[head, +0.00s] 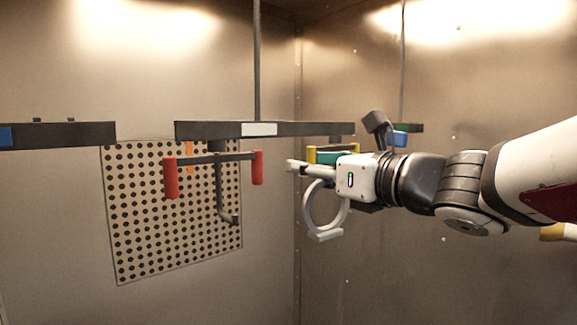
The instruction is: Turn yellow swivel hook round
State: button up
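The yellow swivel hook hangs under the right part of a dark bar (290,129). Only its yellow end grip (312,154) and a little of its crosspiece show; my gripper covers the rest. A grey ring-shaped part (308,210) with a flat foot hangs below; what holds it is hidden. My gripper (294,167) reaches in from the right, its fingers pointing left, in front of and just below the yellow grip. Whether they touch it, and whether they are open or shut, I cannot tell from this side.
A red-gripped swivel hook (213,159) with a bent grey hook hangs left on the same bar. A perforated panel (150,220) is on the wall behind. Another bar (70,135) hangs far left, and a blue-marked one (400,139) behind my gripper. The space below is clear.

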jog(key=p+v, duration=0.3)
jog(key=v, duration=0.6)
dwell(0.4)
jog(key=s+a+f+n+g+h, duration=0.2)
jog(key=s+a+f+n+g, duration=0.2)
jog(key=s+f+n+g, duration=0.75)
jog(key=s+d+f+n+t+h, duration=0.1)
jog(key=s+d+f+n+h, duration=0.2)
jog(key=n, duration=0.5)
jog(key=s+d+f+n+t+h, duration=0.1)
jog(key=s+d+f+n+h, duration=0.2)
jog(key=d+n+h, duration=0.2)
jog(key=d+n, duration=0.3)
jog(key=n, duration=0.1)
jog(key=shift+s+h, duration=0.25)
jog(key=shift+h, duration=0.05)
jog(key=shift+c, duration=0.4)
